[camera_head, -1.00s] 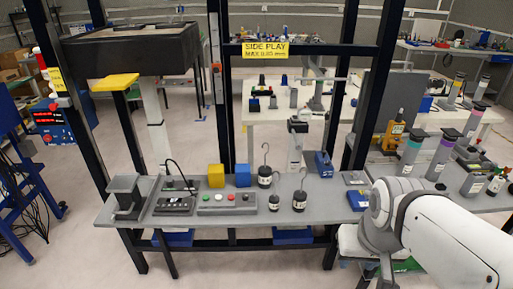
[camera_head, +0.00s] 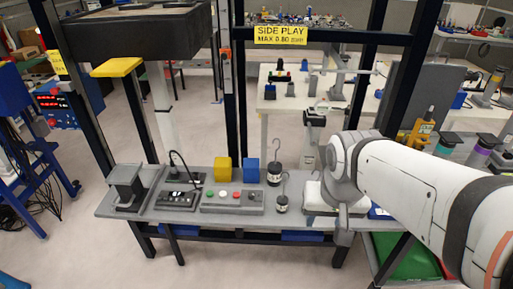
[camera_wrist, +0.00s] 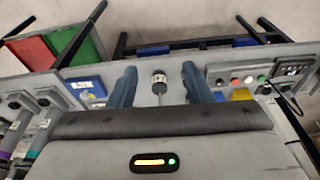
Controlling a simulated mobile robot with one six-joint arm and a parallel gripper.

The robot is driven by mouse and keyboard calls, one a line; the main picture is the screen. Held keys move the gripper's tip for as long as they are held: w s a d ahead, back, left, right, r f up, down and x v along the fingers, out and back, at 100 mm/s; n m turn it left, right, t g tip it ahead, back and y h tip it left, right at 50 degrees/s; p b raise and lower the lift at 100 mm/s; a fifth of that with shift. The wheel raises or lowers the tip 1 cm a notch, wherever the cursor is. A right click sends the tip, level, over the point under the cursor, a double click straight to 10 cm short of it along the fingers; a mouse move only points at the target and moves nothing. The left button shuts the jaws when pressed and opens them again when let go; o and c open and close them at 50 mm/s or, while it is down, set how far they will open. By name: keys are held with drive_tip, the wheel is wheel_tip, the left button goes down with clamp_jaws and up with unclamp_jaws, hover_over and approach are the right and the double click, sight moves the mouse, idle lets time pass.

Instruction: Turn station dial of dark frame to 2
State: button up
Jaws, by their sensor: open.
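The dark frame (camera_head: 237,90) has black posts, a yellow sign and a grey shelf (camera_head: 150,212). On the shelf is a grey control box (camera_head: 232,208) with red, green and white buttons and a small dark knob (camera_head: 253,195) at its right end. I cannot read a dial setting. The box also shows in the wrist view (camera_wrist: 238,88), right of my gripper. My gripper (camera_wrist: 160,88) is open, its two dark blue fingers apart. A hooked weight (camera_wrist: 159,76) appears between them in the picture; no contact is visible. In the head view my arm is over the shelf's right part.
A black switch panel (camera_head: 178,199) with a cable sits left of the control box. Behind it stand yellow (camera_head: 223,169) and blue (camera_head: 242,173) blocks. Hooked weights (camera_head: 274,174) stand between the box and my arm. A grey clamp-like block (camera_head: 128,186) is at the left end.

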drive_tip(key=w+a+f+m+g, duration=0.1)
drive_tip(key=w+a+m, duration=0.15)
drive_tip(key=w, duration=0.45)
drive_tip(key=w+a+f+m, duration=0.1)
drive_tip(key=w+a, duration=0.3)
drive_tip(key=w, duration=0.2)
drive_tip(key=m+g, duration=0.2)
drive_tip(key=m, duration=0.2)
hover_over(251, 194)
drive_tip(key=f, duration=0.8)
drive_tip(key=shift+d+f+b, duration=0.2)
drive_tip(key=shift+f+b, duration=0.05)
drive_tip(key=shift+b, duration=0.1)
drive_tip(key=shift+w+a+f, duration=0.15)
drive_tip(key=shift+f, duration=0.15)
wheel_tip(251, 194, down, 8)
drive_tip(key=shift+r, duration=0.15)
drive_tip(key=shift+c, duration=0.3)
